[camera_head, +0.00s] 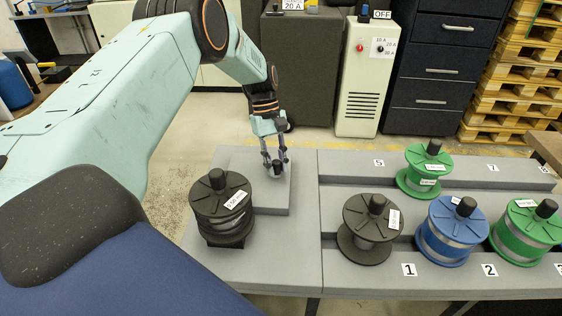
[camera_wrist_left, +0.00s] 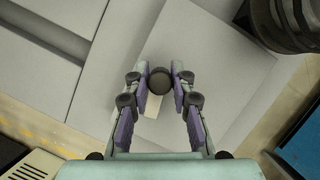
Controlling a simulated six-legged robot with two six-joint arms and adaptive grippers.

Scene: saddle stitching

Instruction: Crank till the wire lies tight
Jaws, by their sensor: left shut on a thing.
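My left gripper (camera_head: 275,162) is shut on a dark round knob (camera_wrist_left: 159,80), with one finger on each side of it. The knob is above a raised grey block (camera_head: 270,203) on the left part of the bench. What the knob is attached to is mostly hidden by the fingers; a pale piece shows below it in the left wrist view. A black spool (camera_head: 221,208) with a white label and silvery wire wound on it stands left of the gripper. I cannot tell how tight its wire lies. My right gripper is not in view.
On the bench (camera_head: 340,289) to the right stand a dark spool (camera_head: 369,230), a blue spool (camera_head: 449,232) and green spools (camera_head: 424,170), by numbered labels. A beige cabinet (camera_head: 362,85) and dark drawers stand behind. Bare bench lies in front of the black spool.

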